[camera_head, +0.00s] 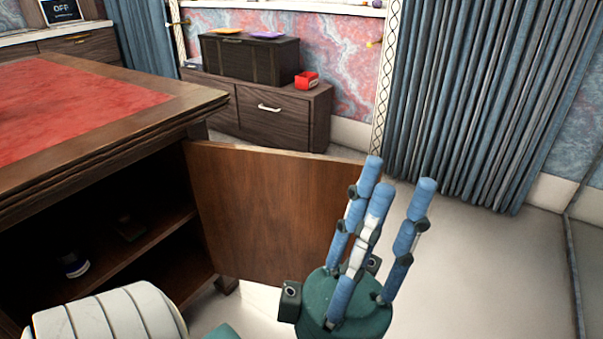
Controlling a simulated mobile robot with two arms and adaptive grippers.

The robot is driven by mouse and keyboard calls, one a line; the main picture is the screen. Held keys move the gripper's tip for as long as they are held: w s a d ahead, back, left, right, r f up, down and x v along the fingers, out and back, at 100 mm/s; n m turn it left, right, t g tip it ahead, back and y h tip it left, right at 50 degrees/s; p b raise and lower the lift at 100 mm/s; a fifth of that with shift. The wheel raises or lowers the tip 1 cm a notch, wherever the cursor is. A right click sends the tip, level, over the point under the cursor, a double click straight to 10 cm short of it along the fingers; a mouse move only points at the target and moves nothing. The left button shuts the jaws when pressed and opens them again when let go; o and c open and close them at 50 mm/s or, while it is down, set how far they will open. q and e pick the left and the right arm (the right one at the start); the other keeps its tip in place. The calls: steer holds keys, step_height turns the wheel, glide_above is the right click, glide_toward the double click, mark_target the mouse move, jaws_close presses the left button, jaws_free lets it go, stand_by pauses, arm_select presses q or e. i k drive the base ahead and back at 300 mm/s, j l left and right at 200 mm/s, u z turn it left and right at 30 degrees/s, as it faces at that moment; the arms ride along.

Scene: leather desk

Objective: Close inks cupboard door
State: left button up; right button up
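The cupboard door (255,205) is a brown wooden panel hinged on the desk's near right corner. It stands open, swung out to the right. The cupboard (110,225) under the desk is dark inside, with a shelf holding a small ink bottle (74,264) and a dark object (129,228). My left gripper (397,180) has a green palm and blue fingers pointing up. It is in front of the door's right edge and overlaps it in the picture; I cannot tell whether it touches. Its fingers are spread and hold nothing. My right gripper is not in view.
The leather-topped desk (165,98) fills the left. A low wooden cabinet (270,115) with a dark chest (250,62) and a red box (306,79) stands at the back wall. Blue curtains (490,100) hang at right. The pale floor (480,260) at right is clear.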

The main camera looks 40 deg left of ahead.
mark_target(270, 217)
steer(key=i+u, duration=0.1)
steer(key=i, duration=0.6)
steer(key=i+l+u, duration=0.1)
steer(key=i, duration=0.65)
steer(key=i+l, duration=0.2)
steer(key=i, duration=0.5)
steer(key=i+u, duration=0.2)
steer(key=u, duration=0.3)
steer(key=i+u, duration=0.25)
steer(key=u, duration=0.25)
steer(key=i+l+u, duration=0.15)
steer(key=u, duration=0.3)
steer(key=i+l+u, duration=0.2)
steer(key=u, duration=2.45)
steer(key=l, duration=0.1)
